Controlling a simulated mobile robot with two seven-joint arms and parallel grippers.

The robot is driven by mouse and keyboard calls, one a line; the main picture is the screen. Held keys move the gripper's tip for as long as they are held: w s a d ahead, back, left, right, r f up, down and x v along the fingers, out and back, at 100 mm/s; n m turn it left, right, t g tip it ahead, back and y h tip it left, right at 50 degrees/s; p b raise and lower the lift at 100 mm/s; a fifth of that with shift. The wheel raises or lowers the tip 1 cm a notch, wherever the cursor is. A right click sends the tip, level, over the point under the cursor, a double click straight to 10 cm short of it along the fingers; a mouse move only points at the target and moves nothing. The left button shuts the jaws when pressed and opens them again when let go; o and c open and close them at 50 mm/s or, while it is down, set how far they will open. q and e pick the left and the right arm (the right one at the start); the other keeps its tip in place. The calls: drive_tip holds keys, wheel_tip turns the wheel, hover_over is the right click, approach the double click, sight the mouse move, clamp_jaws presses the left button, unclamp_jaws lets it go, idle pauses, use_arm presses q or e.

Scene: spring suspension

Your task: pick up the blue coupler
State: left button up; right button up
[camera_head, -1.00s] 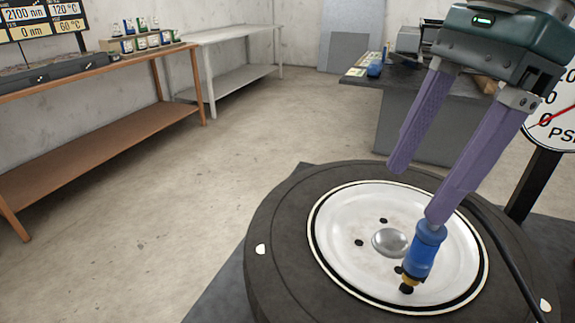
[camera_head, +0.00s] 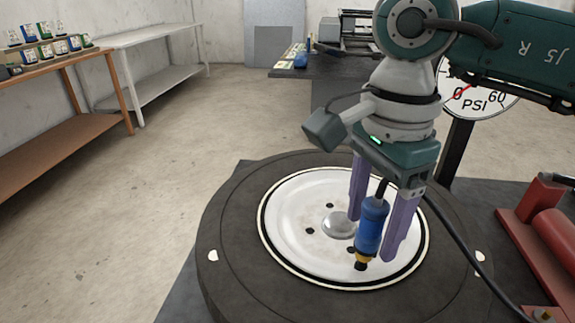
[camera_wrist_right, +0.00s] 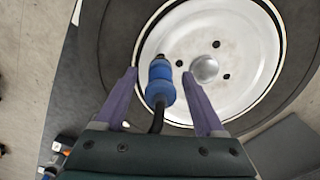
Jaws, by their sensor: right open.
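The blue coupler (camera_head: 371,226) stands nearly upright at a hole in the white round plate, with a brass-coloured lower end and a black hose at its top. It also shows in the right wrist view (camera_wrist_right: 160,82), between the fingers. My right gripper (camera_head: 372,237) is open, pointing down, with one purple finger on each side of the coupler. In the wrist view the gripper (camera_wrist_right: 162,82) has clear gaps on both sides of the coupler. I cannot tell any contact. My left gripper is not in view.
The white plate (camera_head: 290,240) sits in a thick dark ring (camera_head: 225,240). A black hose (camera_head: 455,233) runs right of the gripper. A red cylinder part (camera_head: 555,245) lies at the right. A PSI gauge (camera_head: 478,98) stands behind. Open floor lies to the left.

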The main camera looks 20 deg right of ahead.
clamp_jaws()
idle(0.6)
